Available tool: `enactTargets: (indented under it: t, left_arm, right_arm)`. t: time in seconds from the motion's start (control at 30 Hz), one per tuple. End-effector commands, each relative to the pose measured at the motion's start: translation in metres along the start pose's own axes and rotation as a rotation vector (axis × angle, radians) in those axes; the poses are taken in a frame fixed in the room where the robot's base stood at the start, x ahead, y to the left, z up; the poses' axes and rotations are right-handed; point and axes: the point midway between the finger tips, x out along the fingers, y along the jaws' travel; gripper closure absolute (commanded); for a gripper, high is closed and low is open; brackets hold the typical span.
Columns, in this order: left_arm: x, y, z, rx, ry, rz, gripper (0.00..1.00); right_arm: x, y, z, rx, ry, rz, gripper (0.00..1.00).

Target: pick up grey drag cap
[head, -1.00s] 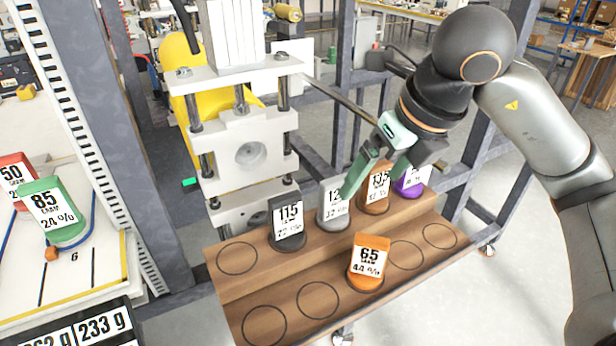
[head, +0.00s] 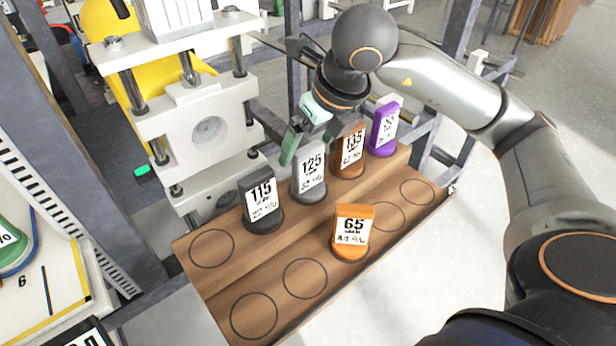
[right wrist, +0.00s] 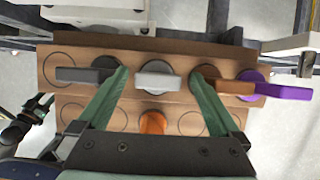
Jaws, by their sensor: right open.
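The grey drag cap (head: 310,176), labelled 125, stands upright on the upper step of the wooden rack (head: 228,271), between the dark 115 cap (head: 261,203) and the brown 135 cap (head: 348,152). My right gripper (head: 309,146) is open just above and behind the grey cap. In the right wrist view the grey cap (right wrist: 157,80) lies between the two green fingers (right wrist: 158,73), with space on both sides. The left finger is close to the dark cap, the right one close to the brown cap. My left gripper is not in view.
A purple cap (head: 383,130) stands at the rack's right end. An orange 65 cap (head: 352,233) stands on the lower step. Several ringed places are empty. A white press (head: 205,128) stands close behind the rack. A green cap (head: 12,245) is at the left edge.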

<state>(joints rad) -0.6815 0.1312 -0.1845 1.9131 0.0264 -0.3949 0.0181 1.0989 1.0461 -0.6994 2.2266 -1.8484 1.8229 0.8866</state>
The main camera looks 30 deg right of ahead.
Motion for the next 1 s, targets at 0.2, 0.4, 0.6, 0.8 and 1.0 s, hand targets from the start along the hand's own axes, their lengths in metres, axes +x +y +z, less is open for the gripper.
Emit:
enactTargets:
  t: [0.2,0.4,0.6,0.8,1.0]
  left_arm:
    - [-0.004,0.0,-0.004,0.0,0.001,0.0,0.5]
    - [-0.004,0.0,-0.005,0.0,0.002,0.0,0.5]
    - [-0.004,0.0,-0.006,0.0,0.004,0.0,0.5]
    - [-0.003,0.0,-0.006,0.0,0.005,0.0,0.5]
    - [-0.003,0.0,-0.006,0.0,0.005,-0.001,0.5]
  right_arm:
    - [0.033,0.002,-0.006,-0.001,0.006,0.0,0.0]
    - [0.045,0.002,-0.005,-0.002,0.001,0.001,0.0]
    - [0.045,0.002,-0.005,-0.002,0.001,0.001,0.03]
    - [0.045,0.002,-0.005,-0.001,0.001,0.001,0.26]
    - [0.045,0.002,-0.005,-0.001,0.001,0.001,0.48]
